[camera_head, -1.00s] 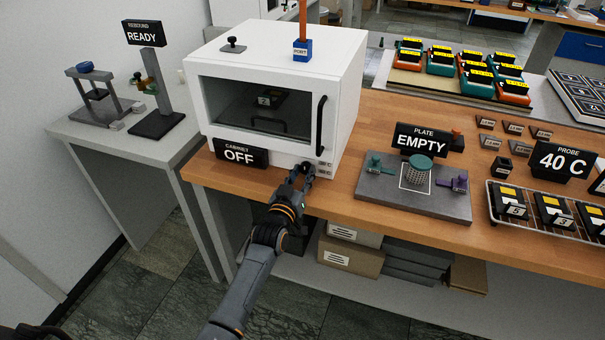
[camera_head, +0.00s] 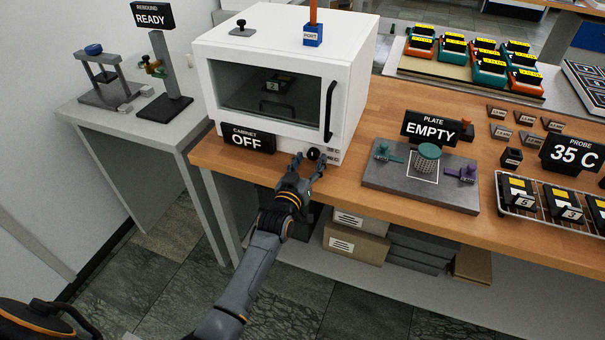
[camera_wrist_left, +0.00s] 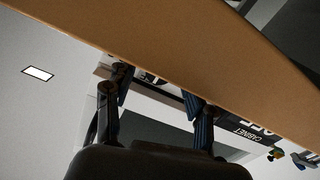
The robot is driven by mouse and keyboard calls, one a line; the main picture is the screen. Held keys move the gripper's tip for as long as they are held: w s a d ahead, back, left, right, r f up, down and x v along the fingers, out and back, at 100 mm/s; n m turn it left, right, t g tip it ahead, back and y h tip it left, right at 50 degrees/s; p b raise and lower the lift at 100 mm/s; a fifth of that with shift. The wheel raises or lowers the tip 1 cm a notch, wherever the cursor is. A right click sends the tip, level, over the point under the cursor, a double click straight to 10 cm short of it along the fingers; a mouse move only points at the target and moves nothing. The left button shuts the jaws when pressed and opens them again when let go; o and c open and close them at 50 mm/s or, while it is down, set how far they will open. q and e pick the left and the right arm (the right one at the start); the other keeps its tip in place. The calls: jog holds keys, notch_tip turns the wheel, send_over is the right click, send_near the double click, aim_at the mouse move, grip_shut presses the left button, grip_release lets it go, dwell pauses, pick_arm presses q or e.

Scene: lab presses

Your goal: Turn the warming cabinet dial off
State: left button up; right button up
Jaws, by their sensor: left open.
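The white warming cabinet (camera_head: 285,55) stands at the left end of the wooden bench. Its round black dial (camera_head: 313,154) is low on the front, below the door handle. A black sign (camera_head: 247,139) beside it reads CABINET OFF. My left gripper (camera_head: 309,162) is open and empty just in front of the dial, fingers spread; I cannot tell whether they touch it. In the left wrist view the open fingers (camera_wrist_left: 160,108) show under the bench edge, with part of the cabinet sign (camera_wrist_left: 240,130); the dial cannot be made out there. My right gripper is not in view.
A plate fixture (camera_head: 420,188) with a sign reading EMPTY stands right of the cabinet. A probe sign (camera_head: 572,153) reads 35 C, near a wire rack (camera_head: 545,213) of sample blocks. A rebound stand (camera_head: 165,105) is on the grey side table. Boxes lie under the bench.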

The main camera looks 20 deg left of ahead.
pick_arm(q)
jog(key=s, duration=1.1)
jog(key=shift+s+a, duration=0.2)
jog(key=s+d+f+m+g, duration=0.1)
jog(key=s+f+g, duration=0.35)
jog(key=f, duration=0.75)
jog(key=s+f+m+g, duration=0.1)
jog(key=s+f+g, duration=0.1)
jog(key=s+f, duration=0.7)
jog(key=s+d+f+g, duration=0.1)
jog(key=s+f+g, duration=0.2)
jog(key=f, duration=1.1)
jog(key=s+a+f+g, duration=0.1)
jog(key=s+f, duration=0.4)
jog(key=s, duration=0.5)
jog(key=s+a+f+m+g, duration=0.1)
jog(key=s+f+g, duration=0.3)
jog(key=s, duration=0.7)
jog(key=s+a+f+m+g, duration=0.1)
jog(key=s+a+f+g, duration=0.1)
jog(key=s+f, duration=0.4)
jog(key=s+a, duration=0.1)
jog(key=s, duration=0.3)
jog(key=shift+s+a+f+y, duration=0.25)
jog(key=shift+s+f+y, duration=0.05)
jog(key=shift+s+f, duration=0.05)
